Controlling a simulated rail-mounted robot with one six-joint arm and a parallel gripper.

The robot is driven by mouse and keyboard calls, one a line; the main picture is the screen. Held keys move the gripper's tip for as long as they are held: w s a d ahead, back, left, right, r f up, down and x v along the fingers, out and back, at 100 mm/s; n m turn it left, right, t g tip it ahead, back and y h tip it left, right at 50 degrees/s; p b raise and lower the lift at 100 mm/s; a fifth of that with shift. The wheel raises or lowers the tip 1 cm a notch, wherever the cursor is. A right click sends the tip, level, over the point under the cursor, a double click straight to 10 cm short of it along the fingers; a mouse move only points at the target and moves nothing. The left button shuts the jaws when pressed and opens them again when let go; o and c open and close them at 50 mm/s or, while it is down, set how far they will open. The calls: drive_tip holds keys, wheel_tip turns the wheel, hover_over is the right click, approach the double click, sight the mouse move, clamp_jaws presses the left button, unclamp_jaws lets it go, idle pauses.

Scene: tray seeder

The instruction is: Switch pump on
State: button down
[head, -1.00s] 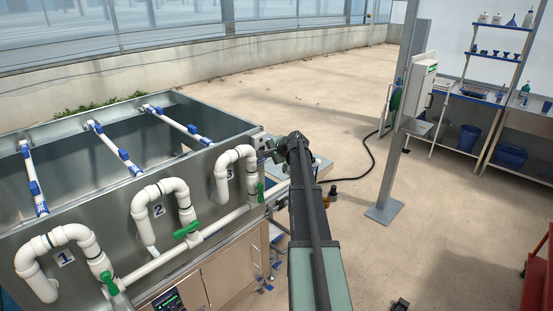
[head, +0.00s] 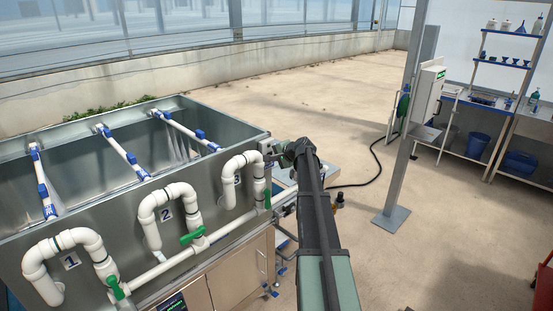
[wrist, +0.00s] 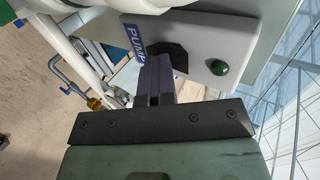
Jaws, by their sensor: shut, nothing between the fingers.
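In the wrist view a light grey panel (wrist: 195,35) carries a blue PUMP label (wrist: 135,41). A dark switch knob (wrist: 173,52) sits on the panel beside the label, partly hidden by my fingers. A dark green round dome (wrist: 219,67) sits to the right of the knob. My gripper (wrist: 156,64) is shut and empty, its fingertips at the knob's near left side. I cannot tell whether they touch it. In the head view my gripper (head: 276,157) is at the tank's right corner, small and partly hidden by my arm.
The metal tank (head: 215,152) with white pipes and green valve handles (head: 192,236) stands left of my arm. A grey post (head: 410,130) with a control box (head: 427,95) stands to the right. Shelves with bottles (head: 505,35) are at the back right.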

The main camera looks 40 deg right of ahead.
drive_tip(key=shift+w+d+r, duration=0.1)
drive_tip(key=shift+w+r, duration=0.25)
drive_tip(key=s+f+p+v, duration=0.1)
drive_tip(key=p+v, duration=0.5)
drive_tip(key=v, duration=0.7)
drive_tip(key=shift+s+f, duration=0.2)
drive_tip(key=shift+s, duration=0.25)
